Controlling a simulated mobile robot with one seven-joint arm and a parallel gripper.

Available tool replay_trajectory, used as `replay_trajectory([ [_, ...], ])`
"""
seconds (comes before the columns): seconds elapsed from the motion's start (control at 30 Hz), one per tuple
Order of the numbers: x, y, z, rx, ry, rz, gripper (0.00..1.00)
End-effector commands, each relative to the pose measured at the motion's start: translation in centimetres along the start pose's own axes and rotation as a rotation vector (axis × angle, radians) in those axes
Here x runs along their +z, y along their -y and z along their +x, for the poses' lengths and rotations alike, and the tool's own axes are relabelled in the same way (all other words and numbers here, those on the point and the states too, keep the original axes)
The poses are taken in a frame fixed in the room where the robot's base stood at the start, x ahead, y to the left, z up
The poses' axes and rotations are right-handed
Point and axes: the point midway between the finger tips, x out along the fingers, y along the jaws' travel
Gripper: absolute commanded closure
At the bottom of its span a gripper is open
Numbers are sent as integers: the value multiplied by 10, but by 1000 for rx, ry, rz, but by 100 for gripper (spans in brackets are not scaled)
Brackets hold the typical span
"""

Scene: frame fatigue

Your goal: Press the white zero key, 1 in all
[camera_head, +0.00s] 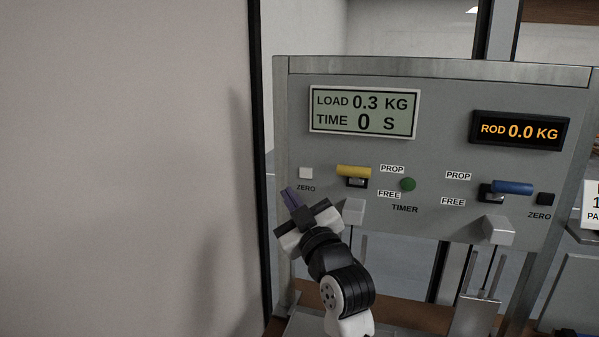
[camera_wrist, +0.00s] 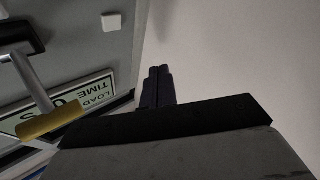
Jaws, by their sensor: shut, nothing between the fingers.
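The white zero key (camera_head: 306,173) is a small square button at the left of the grey panel, above its ZERO label. It also shows at the upper left of the wrist view (camera_wrist: 111,22). My gripper (camera_head: 291,194) is shut and empty, with its dark purple fingertips just below and left of the key in the head view. In the wrist view the closed fingers (camera_wrist: 158,84) point up, to the right of the key and apart from it. The load display (camera_head: 363,111) reads LOAD 0.3 KG and TIME 0 S.
A yellow-handled lever (camera_head: 354,172) sticks out right of the key, with a green timer button (camera_head: 408,184) beyond it. A blue-handled lever (camera_head: 511,187), a black zero key (camera_head: 544,199) and a rod display (camera_head: 520,131) reading 0.0 KG are farther right. A pale wall (camera_head: 130,150) fills the left.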

Motion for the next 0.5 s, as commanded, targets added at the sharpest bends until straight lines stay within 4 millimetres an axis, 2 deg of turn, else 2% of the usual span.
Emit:
replay_trajectory([
  [0.27, 1, -1, 2, 0, 0, 0, 100],
  [0.5, 14, -14, 20, -1, 1, 1, 100],
])
